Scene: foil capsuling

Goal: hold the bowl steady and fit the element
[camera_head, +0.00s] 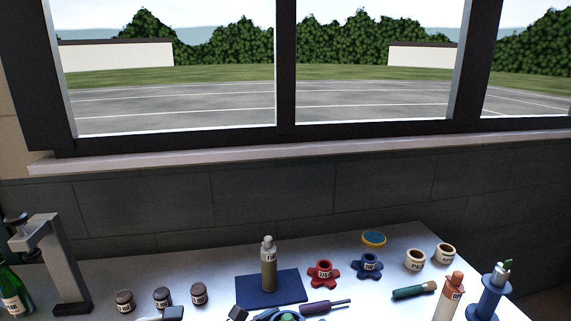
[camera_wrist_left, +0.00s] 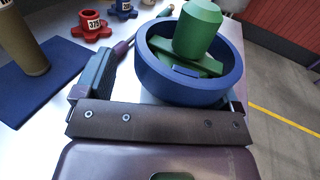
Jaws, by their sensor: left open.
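The blue bowl (camera_wrist_left: 156,82) is a round, thick-walled bowl, seen from above in the left wrist view. The green element (camera_wrist_left: 198,32), a faceted knob on a wider base, is inside it and looks tilted; I cannot tell whether it is seated. My left gripper (camera_wrist_left: 168,82) is open, with one finger on each side of the bowl; the right finger is mostly hidden by the bowl. In the head view only the top of the green element (camera_head: 288,316) and part of the bowl show at the bottom edge. My right gripper is not in view.
A grey-brown bottle (camera_head: 269,266) stands on a blue mat (camera_head: 256,300). Red (camera_head: 323,274) and blue (camera_head: 366,267) star-footed holders and a purple-handled tool (camera_head: 326,307) are close to the bowl. Several jars stand left. A press-like stand (camera_head: 65,270) is at far left.

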